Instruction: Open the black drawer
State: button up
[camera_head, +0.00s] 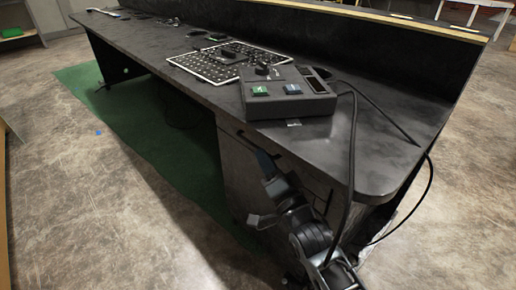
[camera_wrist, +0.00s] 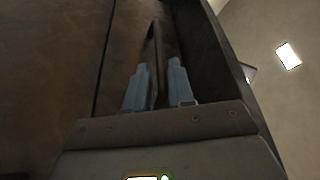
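The black drawer front (camera_head: 240,160) is in the cabinet under the right end of the dark console desk in the head view. My gripper (camera_head: 264,160) is up against this front, below the desk's edge. In the wrist view my gripper (camera_wrist: 158,64) shows two blue-grey fingers standing apart. A thin dark upright edge, perhaps of the handle or drawer, runs between them. I cannot tell whether the fingers touch it. The fingers do not look closed on anything.
The desk top (camera_head: 190,85) holds a control box (camera_head: 287,103) with green and blue buttons and a perforated panel (camera_head: 205,68). Black cables (camera_head: 352,150) hang over the desk's front edge beside my arm. A green mat (camera_head: 130,120) lies under the desk.

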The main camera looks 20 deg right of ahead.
jog(key=shift+x, duration=2.05)
grip_shut()
